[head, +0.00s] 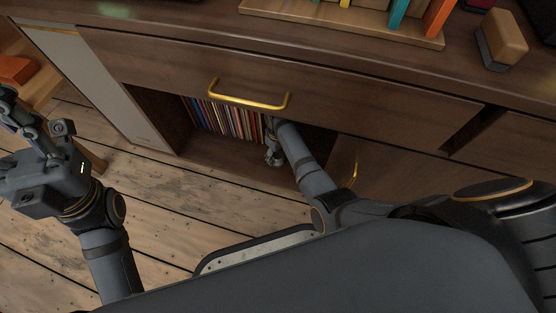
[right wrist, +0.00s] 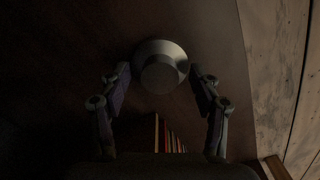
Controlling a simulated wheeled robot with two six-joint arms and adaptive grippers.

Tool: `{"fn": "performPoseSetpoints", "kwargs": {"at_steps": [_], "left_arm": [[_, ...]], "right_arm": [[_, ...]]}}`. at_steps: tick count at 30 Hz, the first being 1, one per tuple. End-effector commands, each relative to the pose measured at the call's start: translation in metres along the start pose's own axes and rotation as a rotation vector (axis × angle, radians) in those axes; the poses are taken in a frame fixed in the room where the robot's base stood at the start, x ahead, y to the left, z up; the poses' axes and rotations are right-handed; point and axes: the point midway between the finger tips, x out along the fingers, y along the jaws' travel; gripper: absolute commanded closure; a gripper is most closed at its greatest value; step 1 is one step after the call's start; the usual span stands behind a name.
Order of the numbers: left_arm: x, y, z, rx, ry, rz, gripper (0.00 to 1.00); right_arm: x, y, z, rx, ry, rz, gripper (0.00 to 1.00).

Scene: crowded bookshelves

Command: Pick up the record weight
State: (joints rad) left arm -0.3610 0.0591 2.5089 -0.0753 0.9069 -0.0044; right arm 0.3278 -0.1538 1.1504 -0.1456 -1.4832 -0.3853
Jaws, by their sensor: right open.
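The record weight (right wrist: 161,66), a round grey metal piece with a wide rim and a narrower knob, shows in the right wrist view on a dark wooden surface. My right gripper (right wrist: 159,82) is open, with one finger on each side of the weight. I cannot tell whether the fingers touch it. In the head view my right gripper (head: 273,152) reaches into the open cabinet compartment, and the weight cannot be made out there. My left gripper (head: 22,128) is at the left edge, away from the cabinet, and its finger opening is unclear.
A row of records (head: 228,118) stands in the compartment, and their edges (right wrist: 170,138) show close to my right gripper. A drawer with a gold handle (head: 248,98) is above the opening. A book rack (head: 330,18) and a wooden-topped block (head: 502,42) are on the cabinet top. The wooden floor (head: 185,200) is clear.

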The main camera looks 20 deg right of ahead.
Motion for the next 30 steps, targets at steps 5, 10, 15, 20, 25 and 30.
{"fn": "performPoseSetpoints", "kwargs": {"at_steps": [5, 10, 15, 20, 25, 30], "left_arm": [[0.002, 0.000, -0.001, 0.000, 0.003, 0.000, 0.60], [0.002, 0.000, -0.001, 0.000, 0.003, 0.000, 0.60], [0.002, 0.000, -0.001, 0.000, 0.004, 0.000, 0.60], [0.002, 0.000, -0.001, 0.000, 0.004, 0.000, 0.60], [0.003, 0.000, -0.001, -0.001, 0.004, 0.001, 0.60], [0.014, -0.002, -0.002, -0.003, 0.004, -0.002, 0.60]], "right_arm": [[-0.002, 0.000, 0.000, 0.000, 0.000, 0.000, 0.48], [-0.002, 0.000, 0.000, 0.000, 0.000, 0.000, 0.72], [-0.002, 0.000, 0.000, 0.000, 0.000, 0.000, 0.95], [-0.002, 0.000, -0.001, 0.000, 0.001, 0.001, 1.00], [-0.003, 0.000, 0.000, 0.000, 0.001, 0.001, 1.00], [-0.012, 0.001, 0.001, 0.001, 0.001, 0.001, 1.00]]}}
